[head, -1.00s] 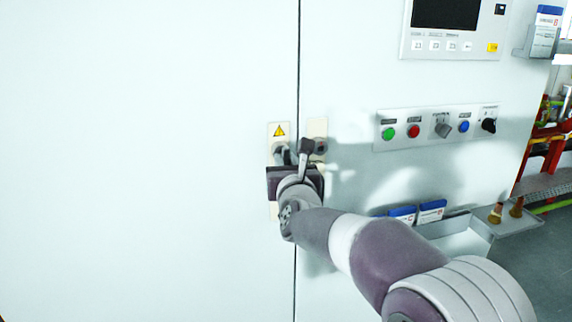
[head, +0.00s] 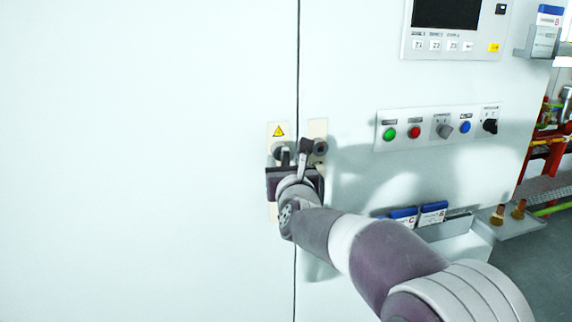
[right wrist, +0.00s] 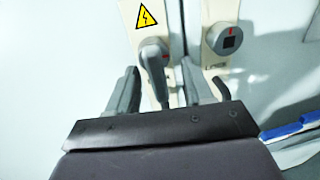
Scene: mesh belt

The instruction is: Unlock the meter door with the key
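The door is a large pale panel (head: 150,170) with a vertical seam at its right. Left of the seam is a plate with a yellow warning triangle (head: 278,130) and a grey lever-like piece, perhaps the key, pointing down (right wrist: 155,66). Right of the seam a second plate carries a round lock with a dark square centre (right wrist: 228,39). My right gripper (right wrist: 161,92) is open. Its fingers stand apart on either side of the grey piece, with visible gaps. In the head view, my right gripper (head: 294,152) partly hides the left plate. My left gripper is not in view.
Right of the locks is a strip of buttons and switches (head: 438,127), with a screen panel (head: 455,30) above. Blue-topped packs (head: 433,212) sit in a tray lower right, close to my right arm. The door surface on the left is clear.

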